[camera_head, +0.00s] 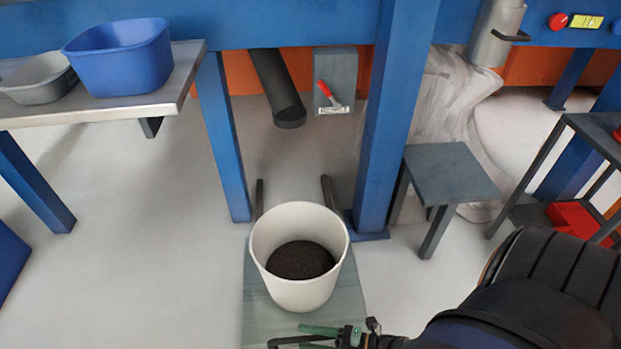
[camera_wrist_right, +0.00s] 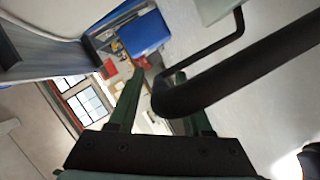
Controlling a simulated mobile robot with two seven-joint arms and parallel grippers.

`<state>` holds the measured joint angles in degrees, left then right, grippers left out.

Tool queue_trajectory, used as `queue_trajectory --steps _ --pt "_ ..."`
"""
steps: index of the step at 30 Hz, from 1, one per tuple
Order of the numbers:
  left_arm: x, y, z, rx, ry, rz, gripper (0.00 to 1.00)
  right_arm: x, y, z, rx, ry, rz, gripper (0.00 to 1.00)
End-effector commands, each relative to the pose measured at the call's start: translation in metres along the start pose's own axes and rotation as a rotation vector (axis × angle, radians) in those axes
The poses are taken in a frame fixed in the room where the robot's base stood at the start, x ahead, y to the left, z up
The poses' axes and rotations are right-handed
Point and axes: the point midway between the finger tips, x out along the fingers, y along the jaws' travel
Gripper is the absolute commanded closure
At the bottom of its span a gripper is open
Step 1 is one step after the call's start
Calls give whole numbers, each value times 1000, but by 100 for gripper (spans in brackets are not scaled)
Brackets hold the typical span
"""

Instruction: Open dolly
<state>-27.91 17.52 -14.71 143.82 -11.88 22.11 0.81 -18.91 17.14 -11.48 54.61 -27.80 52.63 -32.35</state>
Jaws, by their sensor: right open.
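The dolly (camera_head: 257,310) is a flat grey-green platform on the floor at bottom centre in the head view. A white bucket (camera_head: 283,290) stands upright on it, partly filled with dark granular material. My right gripper (camera_head: 303,336) is at the bottom edge of the head view, in front of the bucket. Its green fingers are apart, also in the right wrist view (camera_wrist_right: 158,74). A bent dark bar (camera_wrist_right: 250,70), seemingly the dolly's handle, crosses in front of one finger there, its bend between the fingers in the picture. I cannot tell whether they touch. My left gripper is out of view.
Two short dark posts (camera_head: 327,192) stand behind the bucket. A dark chute (camera_head: 276,88) hangs beyond it. Blue posts (camera_head: 382,130) and a small grey table (camera_head: 452,174) are at the right. A bench (camera_head: 170,80) with a blue tub (camera_head: 120,60) is at upper left.

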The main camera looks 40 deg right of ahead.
Motion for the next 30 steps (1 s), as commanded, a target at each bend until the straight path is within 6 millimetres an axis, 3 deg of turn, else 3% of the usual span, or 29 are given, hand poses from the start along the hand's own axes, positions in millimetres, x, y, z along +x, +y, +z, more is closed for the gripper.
queue_trajectory --steps 5,8,21,30 --pt "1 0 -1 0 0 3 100 -4 0 0 0 0 0 50" --pt "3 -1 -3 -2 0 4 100 -17 1 0 -1 -2 -3 50" --pt "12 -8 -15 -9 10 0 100 -106 0 0 0 -1 -3 50" --pt "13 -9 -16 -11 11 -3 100 -126 0 0 0 0 0 50"
